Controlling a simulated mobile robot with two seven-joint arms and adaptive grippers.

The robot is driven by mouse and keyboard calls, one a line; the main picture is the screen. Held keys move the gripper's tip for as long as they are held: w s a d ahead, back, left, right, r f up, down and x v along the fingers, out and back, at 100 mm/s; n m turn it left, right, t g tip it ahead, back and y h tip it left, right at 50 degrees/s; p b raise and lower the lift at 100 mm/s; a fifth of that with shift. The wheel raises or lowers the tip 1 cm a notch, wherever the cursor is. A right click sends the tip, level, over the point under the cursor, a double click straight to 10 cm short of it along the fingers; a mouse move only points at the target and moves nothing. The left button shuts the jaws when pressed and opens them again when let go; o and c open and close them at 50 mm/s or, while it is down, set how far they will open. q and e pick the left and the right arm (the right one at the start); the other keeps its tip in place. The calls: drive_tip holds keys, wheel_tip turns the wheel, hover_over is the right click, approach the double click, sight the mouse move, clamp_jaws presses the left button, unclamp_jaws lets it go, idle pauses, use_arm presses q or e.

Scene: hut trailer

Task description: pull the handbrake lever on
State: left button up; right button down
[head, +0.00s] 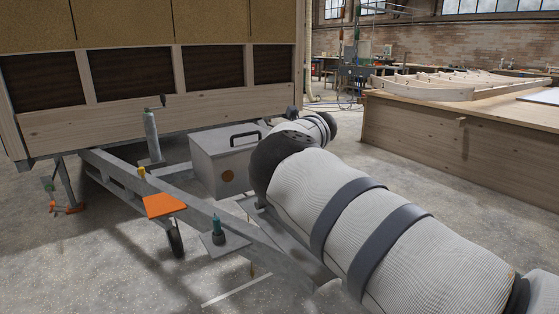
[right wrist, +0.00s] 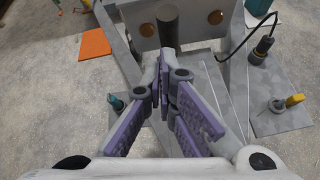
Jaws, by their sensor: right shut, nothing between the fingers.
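My right gripper (right wrist: 163,80) shows in the right wrist view with its purple-padded fingers together and nothing between them. Just beyond the fingertips stands a dark grey cylinder (right wrist: 168,31), which looks like the grip of the handbrake lever. The fingers hide its lower part, and I cannot tell whether they touch it. In the head view my right arm covers the right part of the drawbar (head: 240,222) and hides the gripper and lever. My left gripper is not in view.
A grey box (head: 217,168) with a black handle sits on the drawbar by the wooden hut (head: 100,125). An orange plate (head: 165,206) and a teal-topped item (head: 217,226) are along the frame. A black cable (right wrist: 262,42) curves at the right. A wooden workbench (head: 450,140) stands at the right.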

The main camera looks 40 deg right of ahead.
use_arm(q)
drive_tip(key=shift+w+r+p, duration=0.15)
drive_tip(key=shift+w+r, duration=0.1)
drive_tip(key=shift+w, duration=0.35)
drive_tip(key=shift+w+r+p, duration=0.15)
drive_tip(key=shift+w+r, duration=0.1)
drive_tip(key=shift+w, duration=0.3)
use_arm(e)
drive_tip(key=r, duration=0.2)
drive_tip(key=s+r, duration=0.1)
drive_tip(key=r, duration=0.1)
drive_tip(key=shift+s+a+r, duration=0.15)
drive_tip(key=shift+a+r, duration=0.05)
drive_tip(key=shift+r, duration=0.1)
